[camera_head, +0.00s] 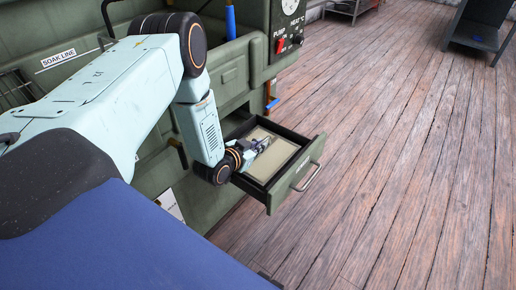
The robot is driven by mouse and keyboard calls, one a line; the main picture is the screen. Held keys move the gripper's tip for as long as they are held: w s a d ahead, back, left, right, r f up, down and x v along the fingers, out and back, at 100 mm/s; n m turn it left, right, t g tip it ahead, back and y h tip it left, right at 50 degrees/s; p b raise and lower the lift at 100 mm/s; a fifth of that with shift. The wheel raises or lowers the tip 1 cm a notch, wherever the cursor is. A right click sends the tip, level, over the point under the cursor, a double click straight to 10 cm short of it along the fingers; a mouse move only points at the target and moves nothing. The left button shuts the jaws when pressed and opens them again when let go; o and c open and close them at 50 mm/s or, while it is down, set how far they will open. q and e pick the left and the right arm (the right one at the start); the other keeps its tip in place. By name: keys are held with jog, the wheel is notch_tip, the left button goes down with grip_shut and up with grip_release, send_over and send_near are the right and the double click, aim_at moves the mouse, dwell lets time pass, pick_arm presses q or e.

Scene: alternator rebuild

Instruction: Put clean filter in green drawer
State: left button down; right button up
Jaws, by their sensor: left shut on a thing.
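The green drawer (284,193) stands pulled out from the green machine, with its metal handle facing out to the right. A flat beige rectangular panel, which looks like the filter (279,166), lies within the drawer's dark walls. My left gripper (264,144) is over the drawer, at the far part of the beige panel, and is shut on it. The fingertips are small here, so their exact grip on the edge is hard to see. I cannot tell whether the panel rests fully on the drawer floor. My right gripper is not in view.
The green machine (232,70) with a SOAK LINE label and a PUMP switch (281,45) stands behind the drawer. A blue surface fills the lower left. The wooden floor (400,150) to the right is clear, with dark metal stands (478,36) at the far top.

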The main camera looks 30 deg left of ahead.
pick_arm(q)
jog(key=shift+s+r, duration=0.1)
jog(key=c, duration=1.5)
grip_release()
jog(key=shift+o, duration=0.2)
